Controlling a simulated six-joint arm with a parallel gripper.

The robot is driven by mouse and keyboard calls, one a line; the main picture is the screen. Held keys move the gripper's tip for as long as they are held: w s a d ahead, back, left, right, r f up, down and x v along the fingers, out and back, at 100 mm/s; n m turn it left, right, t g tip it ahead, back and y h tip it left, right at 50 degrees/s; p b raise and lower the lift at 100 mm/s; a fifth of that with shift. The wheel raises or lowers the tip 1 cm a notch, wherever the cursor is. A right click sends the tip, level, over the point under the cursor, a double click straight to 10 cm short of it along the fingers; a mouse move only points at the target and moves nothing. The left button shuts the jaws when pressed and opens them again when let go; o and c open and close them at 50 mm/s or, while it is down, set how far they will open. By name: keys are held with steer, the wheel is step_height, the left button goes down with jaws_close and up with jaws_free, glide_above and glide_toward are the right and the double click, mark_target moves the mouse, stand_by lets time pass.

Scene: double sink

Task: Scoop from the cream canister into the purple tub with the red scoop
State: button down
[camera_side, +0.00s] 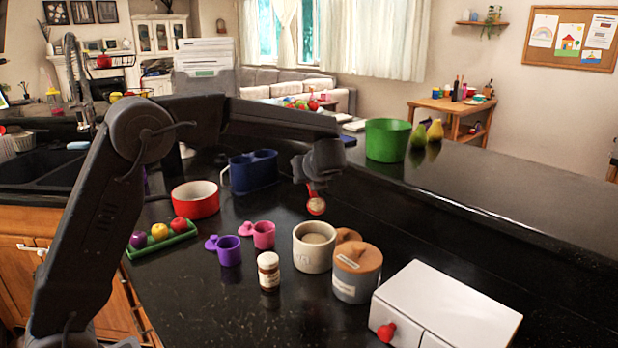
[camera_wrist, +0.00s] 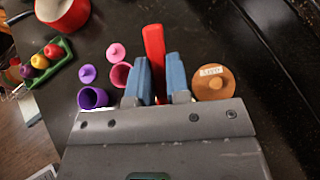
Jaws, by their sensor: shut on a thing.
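My gripper (camera_side: 318,184) is shut on the red scoop (camera_side: 316,206), above and behind the cream canister in the side view. The scoop's round bowl shows a tan face inside a red rim; I cannot tell if it holds powder. In the wrist view, the red handle (camera_wrist: 154,50) sits between my blue-grey fingers (camera_wrist: 160,85). The cream canister (camera_side: 311,262) stands open with light brown contents; I cannot make it out in the wrist view. The purple tub (camera_side: 229,252) stands open to its left, and also shows in the wrist view (camera_wrist: 92,98).
A purple lid (camera_side: 211,243) and pink tub (camera_side: 264,236) adjoin the purple tub. A brown-white jar (camera_side: 269,272) stands in front. A wood-lidded grey canister (camera_side: 356,282) and white drawer box (camera_side: 445,305) stand right. A red bowl (camera_side: 195,200) and blue container (camera_side: 253,172) are behind.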

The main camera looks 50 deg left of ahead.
stand_by(0.4)
steer(key=s+a+f+g+h, duration=0.1)
steer(key=s+a+f+h, duration=0.1)
steer(key=s+a, duration=0.55)
steer(key=s+a+f+g+h, duration=0.1)
steer(key=s+a+f+h, duration=0.15)
steer(key=s+a, duration=0.55)
steer(key=f+g+y, duration=0.2)
steer(key=g, duration=0.1)
steer(key=f+g+y, duration=0.1)
steer(key=g+y, duration=0.1)
steer(key=g, duration=0.2)
steer(key=a+f+m+g+y, duration=0.1)
steer(key=f+g+y, duration=0.1)
steer(key=g, duration=0.1)
steer(key=shift+w+f+g, duration=0.35)
steer(key=shift+w+g, duration=0.05)
stand_by(0.6)
steer(key=shift+r, duration=2)
